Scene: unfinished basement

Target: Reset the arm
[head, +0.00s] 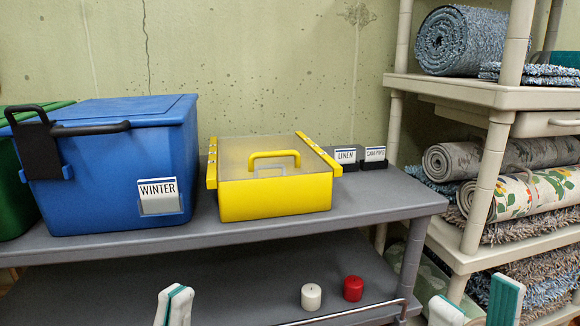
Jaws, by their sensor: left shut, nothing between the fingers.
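My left gripper (174,305) shows at the bottom edge, left of centre. Its pale fingers with teal pads are together and nothing is between them. It is in front of the lower grey shelf, to the left of the candles. My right gripper (475,304) shows at the bottom right. Its two fingers are apart, with nothing seen between them. It is in front of the beige shelf unit. Only the finger ends of both grippers are in view; both arms are out of the frame.
A grey shelf unit (300,228) holds a blue bin (105,165) labelled WINTER, a yellow lidded box (275,195) and LINEN and CAMPING tags. A white candle (311,297) and red candle (353,288) stand on its lower shelf. A beige rack (455,92) holds rolled rugs.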

